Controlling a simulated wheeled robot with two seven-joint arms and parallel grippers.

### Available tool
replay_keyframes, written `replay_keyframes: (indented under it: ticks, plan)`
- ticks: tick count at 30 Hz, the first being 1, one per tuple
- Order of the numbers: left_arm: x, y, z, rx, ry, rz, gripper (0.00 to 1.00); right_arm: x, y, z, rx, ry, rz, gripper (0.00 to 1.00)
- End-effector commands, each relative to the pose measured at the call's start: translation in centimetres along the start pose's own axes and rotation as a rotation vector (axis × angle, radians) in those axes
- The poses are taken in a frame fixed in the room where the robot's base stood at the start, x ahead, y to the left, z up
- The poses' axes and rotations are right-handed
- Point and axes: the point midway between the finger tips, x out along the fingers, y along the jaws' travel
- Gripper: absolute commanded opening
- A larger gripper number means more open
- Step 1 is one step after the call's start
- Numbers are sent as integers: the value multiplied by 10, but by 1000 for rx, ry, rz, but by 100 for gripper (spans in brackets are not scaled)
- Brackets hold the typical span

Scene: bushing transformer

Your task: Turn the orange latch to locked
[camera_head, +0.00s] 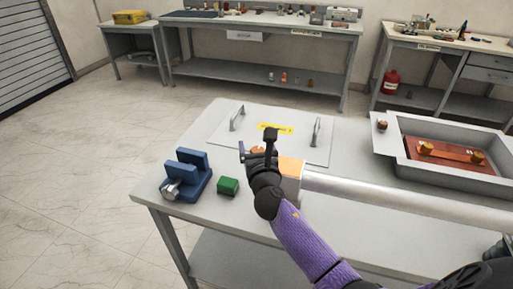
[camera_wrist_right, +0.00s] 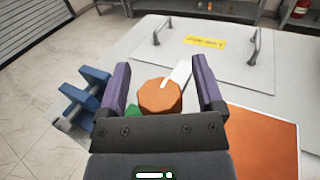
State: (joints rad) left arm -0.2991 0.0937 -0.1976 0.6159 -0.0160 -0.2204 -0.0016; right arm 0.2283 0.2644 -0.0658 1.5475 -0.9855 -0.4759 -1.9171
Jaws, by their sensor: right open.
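The orange latch (camera_wrist_right: 158,97) is a many-sided knob with a white pointer that slants up and to the right in the right wrist view. In the head view only a bit of orange (camera_head: 257,150) shows behind my gripper. My right gripper (camera_head: 256,147) is open at the near edge of the flat panel. In the right wrist view its two purple fingers (camera_wrist_right: 160,78) stand on either side of the knob, with gaps on both sides. I cannot tell how deep the knob sits between them. My left gripper is not in view.
A grey panel (camera_head: 215,131) with two handles and a yellow label lies on the table behind the knob. A blue vise-like block (camera_head: 194,172) and a green block (camera_head: 228,186) stand left. A grey tray (camera_head: 400,156) stands far right.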

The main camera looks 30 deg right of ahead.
Motion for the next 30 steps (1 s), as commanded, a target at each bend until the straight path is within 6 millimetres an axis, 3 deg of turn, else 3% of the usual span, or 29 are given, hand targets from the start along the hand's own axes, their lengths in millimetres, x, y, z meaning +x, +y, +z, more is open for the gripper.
replay_keyframes:
  ticks: [4,16,30]
  plan:
    - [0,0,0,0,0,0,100,0,0,0,0,0,0,83]
    - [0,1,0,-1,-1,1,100,0,0,0,1,0,0,0]
    - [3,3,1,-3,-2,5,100,0,-1,-1,2,2,-117,0]
